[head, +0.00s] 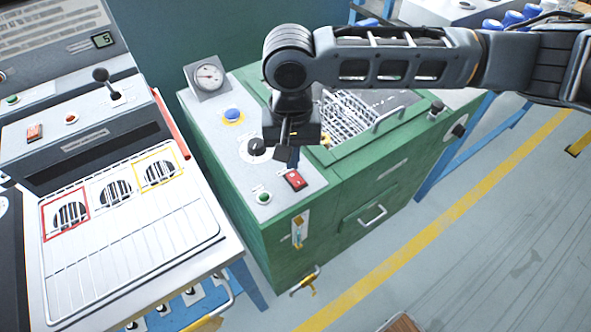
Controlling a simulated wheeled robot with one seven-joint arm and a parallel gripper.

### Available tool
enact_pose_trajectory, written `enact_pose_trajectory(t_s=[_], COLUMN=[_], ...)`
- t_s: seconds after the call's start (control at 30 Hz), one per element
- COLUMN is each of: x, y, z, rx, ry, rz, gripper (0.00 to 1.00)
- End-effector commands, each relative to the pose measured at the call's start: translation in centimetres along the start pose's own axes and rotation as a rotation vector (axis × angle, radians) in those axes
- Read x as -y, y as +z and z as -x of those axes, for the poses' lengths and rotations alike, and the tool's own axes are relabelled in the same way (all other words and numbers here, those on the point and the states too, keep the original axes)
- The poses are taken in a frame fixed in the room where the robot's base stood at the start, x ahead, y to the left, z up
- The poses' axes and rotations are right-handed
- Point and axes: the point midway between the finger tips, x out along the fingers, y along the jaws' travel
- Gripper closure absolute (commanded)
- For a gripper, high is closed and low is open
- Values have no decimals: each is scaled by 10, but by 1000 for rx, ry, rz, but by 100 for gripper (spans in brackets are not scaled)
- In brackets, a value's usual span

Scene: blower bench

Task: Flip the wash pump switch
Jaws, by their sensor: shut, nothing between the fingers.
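A red rocker switch (294,180) sits on the grey top panel (275,205) of the green washing machine (365,195), near its front corner. No label that names it can be read, and I cannot tell which way the rocker is set. My gripper (284,155) points down over the panel, just behind the red switch in the picture. It is shut and empty, and its fingertips look apart from the switch.
The same panel carries a black knob (256,146), a blue button (232,115), a green button (263,197) and a dial gauge (208,76). A grey bench (130,255) with a lever (103,78) stands at left.

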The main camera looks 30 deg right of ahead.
Motion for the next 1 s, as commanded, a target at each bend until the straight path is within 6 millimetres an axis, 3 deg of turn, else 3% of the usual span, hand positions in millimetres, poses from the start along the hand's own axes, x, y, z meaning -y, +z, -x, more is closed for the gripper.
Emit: enact_pose_trajectory(t_s=[0.5,1.0], x=[0,0], y=[0,0], z=[38,38], rx=[1,0], ry=[-1,0], rz=[-1,0], gripper=[100,100])
